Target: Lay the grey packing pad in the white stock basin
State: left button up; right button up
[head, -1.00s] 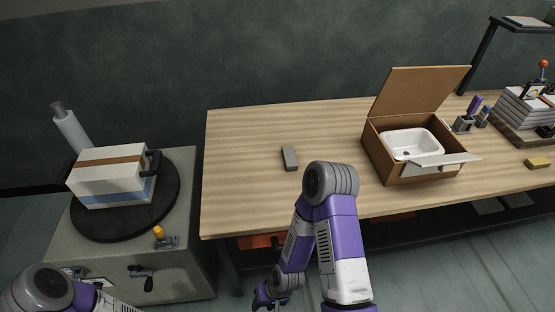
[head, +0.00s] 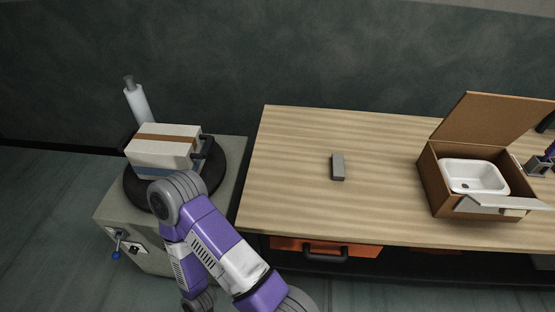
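The grey packing pad (head: 338,168), a small grey block, lies alone on the wooden table, left of the cardboard box. The white stock basin (head: 475,162) is a rectangular basin sitting inside the open cardboard box (head: 436,189) at the right of the table. The basin's inside looks empty apart from a small dark spot on its floor. One purple and white arm of mine reaches up in front of the stand at the left. Nothing of mine touches the pad or the basin.
The box's brown lid (head: 495,128) stands up at the back and a pale flap (head: 500,206) sticks out at the front. The wooden table (head: 290,190) is clear around the pad. A striped block (head: 165,143) sits on a dark turntable at the left. An orange drawer (head: 290,244) is below.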

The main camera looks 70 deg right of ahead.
aim_at(469, 182)
jog(key=u, duration=0.25)
jog(key=k, duration=1.1)
jog(key=z, duration=1.75)
jog(key=i, duration=0.5)
jog(key=u, duration=0.1)
